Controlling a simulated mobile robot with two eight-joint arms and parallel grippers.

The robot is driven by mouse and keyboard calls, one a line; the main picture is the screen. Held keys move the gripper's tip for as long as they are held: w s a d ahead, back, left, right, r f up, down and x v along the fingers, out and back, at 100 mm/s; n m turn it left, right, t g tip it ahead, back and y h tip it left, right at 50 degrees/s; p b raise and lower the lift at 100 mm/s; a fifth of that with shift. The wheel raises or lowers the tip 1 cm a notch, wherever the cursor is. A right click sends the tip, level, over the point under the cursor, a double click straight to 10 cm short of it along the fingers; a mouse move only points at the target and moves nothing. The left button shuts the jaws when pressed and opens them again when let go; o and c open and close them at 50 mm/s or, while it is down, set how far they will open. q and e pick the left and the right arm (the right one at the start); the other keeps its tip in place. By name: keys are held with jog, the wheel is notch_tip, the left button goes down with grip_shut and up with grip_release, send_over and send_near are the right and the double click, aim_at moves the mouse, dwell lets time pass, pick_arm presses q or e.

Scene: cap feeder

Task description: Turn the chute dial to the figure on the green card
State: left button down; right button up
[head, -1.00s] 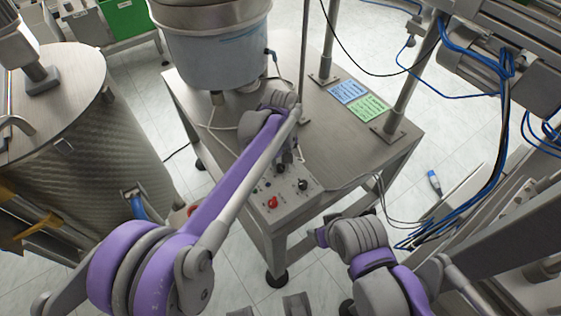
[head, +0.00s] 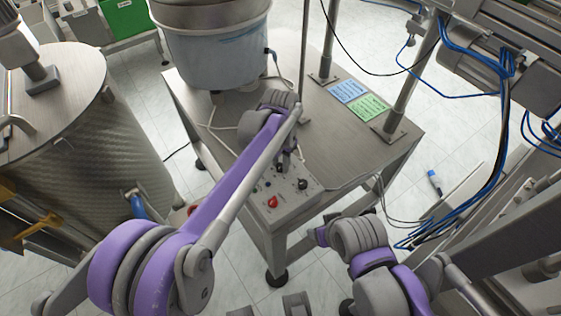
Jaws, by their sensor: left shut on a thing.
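The control box (head: 258,205) sits at the front edge of the steel table, with a red knob (head: 272,202) and a black dial (head: 302,184) on its face. My left gripper (head: 284,166) points down over the back of this box. It is shut on a dial there, which my gripper and wrist mostly hide. The dial's setting cannot be read. The green card (head: 368,107) lies flat on the table to the right; its figure is too small to read.
A blue card (head: 347,91) lies beside the green one. A round feeder bowl (head: 212,50) stands at the table's back left. A thin upright rod (head: 304,60) and metal posts (head: 408,90) rise from the table. A large steel drum (head: 90,150) stands at the left.

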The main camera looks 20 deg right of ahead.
aim_at(280, 166)
pick_arm(q)
jog(key=m, duration=0.4)
jog(key=shift+m, duration=2.2)
jog(key=c, duration=0.6)
grip_release()
notch_tip(280, 166, up, 11)
jog(key=shift+p, duration=0.35)
